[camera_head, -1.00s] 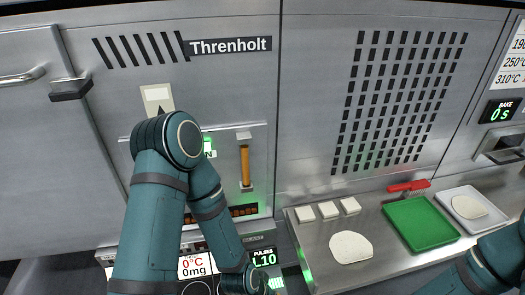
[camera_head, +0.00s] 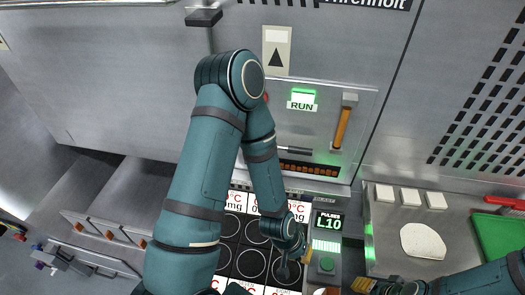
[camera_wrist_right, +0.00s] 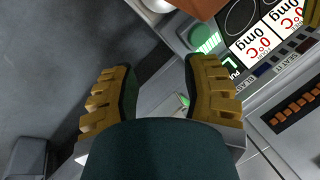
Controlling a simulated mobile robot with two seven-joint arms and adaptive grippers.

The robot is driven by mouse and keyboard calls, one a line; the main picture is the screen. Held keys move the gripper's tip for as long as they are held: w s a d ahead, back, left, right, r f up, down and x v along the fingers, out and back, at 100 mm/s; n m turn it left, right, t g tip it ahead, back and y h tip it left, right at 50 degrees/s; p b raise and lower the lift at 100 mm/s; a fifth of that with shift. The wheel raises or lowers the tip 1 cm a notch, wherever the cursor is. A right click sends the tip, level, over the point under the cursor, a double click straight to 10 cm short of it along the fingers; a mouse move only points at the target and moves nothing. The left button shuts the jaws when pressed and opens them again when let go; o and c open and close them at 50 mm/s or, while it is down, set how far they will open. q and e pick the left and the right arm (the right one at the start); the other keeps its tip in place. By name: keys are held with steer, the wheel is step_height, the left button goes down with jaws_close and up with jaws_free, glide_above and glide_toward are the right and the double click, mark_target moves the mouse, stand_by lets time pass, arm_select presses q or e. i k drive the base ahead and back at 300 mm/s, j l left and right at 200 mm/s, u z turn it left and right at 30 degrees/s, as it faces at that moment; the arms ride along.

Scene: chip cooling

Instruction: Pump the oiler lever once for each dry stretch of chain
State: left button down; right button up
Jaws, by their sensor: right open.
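An orange bar handle (camera_head: 342,127), which looks like the oiler lever, stands in a metal bracket on the steel front, right of the lit green RUN sign (camera_head: 302,102). Below is a dark window with a row of orange segments (camera_head: 309,171), perhaps the chain; dry stretches cannot be told. The segments also show in the right wrist view (camera_wrist_right: 296,105). My left gripper (camera_head: 288,268) is low over the dark panel, small and partly hidden by its arm; its jaws are unclear. My right gripper (camera_head: 366,286) is at the bottom edge, open and empty between its yellow fingers (camera_wrist_right: 160,78), away from the handle.
Readouts show 0°C and 0mg. At right, a steel counter (camera_head: 390,235) holds white squares, a pale round piece (camera_head: 422,241) and a green board (camera_head: 500,240). My left arm crosses the front.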

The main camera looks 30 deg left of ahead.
mark_target(291, 150)
steer(key=j+u, duration=0.1)
steer(key=u, duration=0.65)
steer(key=k+j, duration=0.05)
